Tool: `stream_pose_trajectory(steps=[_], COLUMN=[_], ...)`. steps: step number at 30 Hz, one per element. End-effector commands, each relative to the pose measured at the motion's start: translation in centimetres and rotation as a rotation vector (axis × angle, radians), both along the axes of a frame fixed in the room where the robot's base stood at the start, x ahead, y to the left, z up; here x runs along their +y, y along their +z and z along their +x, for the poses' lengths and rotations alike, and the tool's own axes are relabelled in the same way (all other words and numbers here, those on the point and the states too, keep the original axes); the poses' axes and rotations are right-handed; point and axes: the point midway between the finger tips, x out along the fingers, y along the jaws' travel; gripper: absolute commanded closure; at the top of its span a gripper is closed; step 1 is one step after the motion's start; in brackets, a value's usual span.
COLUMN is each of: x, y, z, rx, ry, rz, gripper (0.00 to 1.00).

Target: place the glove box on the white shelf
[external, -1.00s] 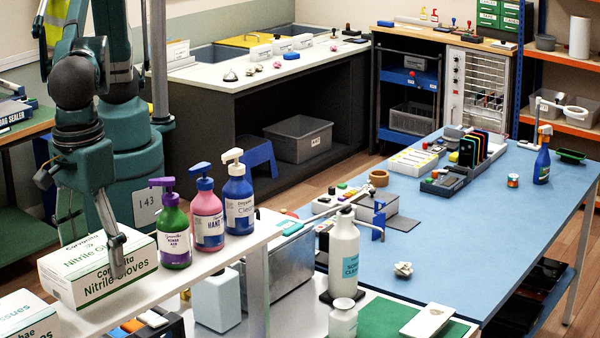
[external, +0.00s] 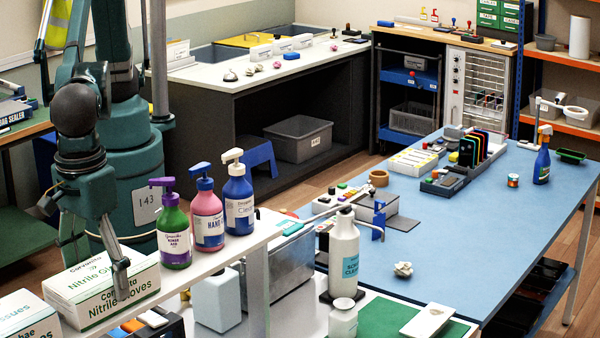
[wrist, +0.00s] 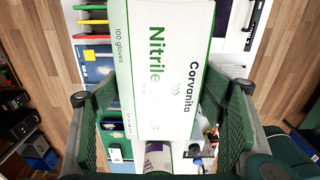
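The glove box (external: 90,292), white and green with "Nitrile Gloves" print, is at the lower left of the external view. It is at the near end of the white shelf (external: 206,264), close to its front edge. I cannot tell if it rests on the shelf or hangs just above it.
A green bottle (external: 174,238), a pink bottle (external: 208,222) and a blue bottle (external: 239,206) with pumps stand on the shelf just right of the box. A tissue box (external: 25,318) is close on its left. The shelf strip right of the bottles looks clear.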

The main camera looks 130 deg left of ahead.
Motion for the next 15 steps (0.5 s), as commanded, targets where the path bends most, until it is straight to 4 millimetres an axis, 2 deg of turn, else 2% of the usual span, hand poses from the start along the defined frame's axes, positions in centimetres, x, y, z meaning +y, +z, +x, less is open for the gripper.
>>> stream_pose_trajectory(steps=[3, 15], x=[0.0, 0.0], y=[0.04, 0.22], z=[0.0, 0.0], rx=[0.0, 0.0], ry=[0.0, 0.0], rz=[0.0, 0.0], gripper=[0.19, 0.19])
